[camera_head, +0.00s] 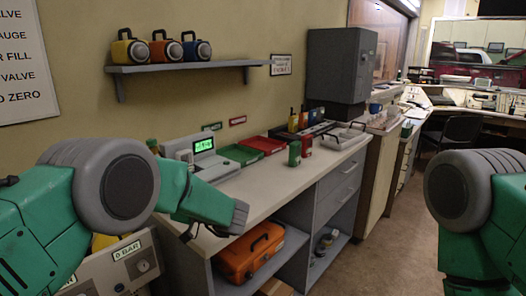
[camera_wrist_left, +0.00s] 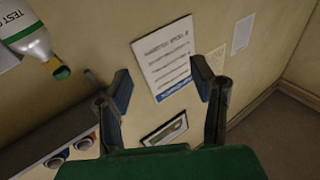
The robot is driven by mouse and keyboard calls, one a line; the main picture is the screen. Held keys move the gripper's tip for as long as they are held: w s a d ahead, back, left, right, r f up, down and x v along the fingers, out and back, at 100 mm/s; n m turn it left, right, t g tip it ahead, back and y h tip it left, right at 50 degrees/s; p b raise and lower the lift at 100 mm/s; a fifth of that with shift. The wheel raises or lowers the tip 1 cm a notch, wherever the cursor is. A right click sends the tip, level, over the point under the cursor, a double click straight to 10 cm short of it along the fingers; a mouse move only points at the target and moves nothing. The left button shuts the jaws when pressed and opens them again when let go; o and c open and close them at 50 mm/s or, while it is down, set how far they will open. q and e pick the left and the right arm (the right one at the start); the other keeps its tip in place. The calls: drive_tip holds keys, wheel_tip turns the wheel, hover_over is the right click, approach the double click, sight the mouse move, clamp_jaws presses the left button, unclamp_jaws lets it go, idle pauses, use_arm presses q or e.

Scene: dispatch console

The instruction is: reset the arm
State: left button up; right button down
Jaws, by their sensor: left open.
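My left arm (camera_head: 205,200), green with grey joints, comes in from the left and reaches across the near end of the counter in the head view. Its fingers are hard to make out there. In the left wrist view my left gripper (camera_wrist_left: 162,82) is open, its two dark fingers spread wide with nothing between them. They stand in front of a wall with a white printed sheet (camera_wrist_left: 165,55). My right arm (camera_head: 465,200) shows only its upper part at the right edge, and its gripper is out of view.
The counter (camera_head: 265,193) holds a device with a green screen (camera_head: 204,144) and red and green trays. A shelf (camera_head: 185,67) above carries three canisters. An orange case (camera_head: 250,255) sits below. The floor (camera_head: 385,250) is clear on the right. A bottle (camera_wrist_left: 30,40) shows in the wrist view.

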use_arm(q)
wheel_tip(320, 180, down, 16)
drive_tip(key=s+a+r+m+t+h, duration=0.1)
drive_tip(key=a+m+t+h, duration=0.1)
drive_tip(key=m+t+h, duration=0.75)
drive_tip(key=s+f+m+g+h+b, duration=0.1)
drive_tip(key=s+f+m+g+h, duration=0.35)
drive_tip(key=s+f, duration=0.9)
drive_tip(key=s+f+m+g+h, duration=0.1)
drive_tip(key=s+g, duration=0.3)
drive_tip(key=s, duration=1)
drive_tip(key=s+d+f+m+g+h, duration=0.1)
drive_tip(key=s+f+g+h, duration=0.3)
drive_tip(key=s, duration=1.1)
drive_tip(key=shift+s+d+f, duration=0.15)
drive_tip(key=shift+d+f, duration=0.05)
drive_tip(key=shift+f, duration=0.05)
drive_tip(key=shift+w, duration=0.2)
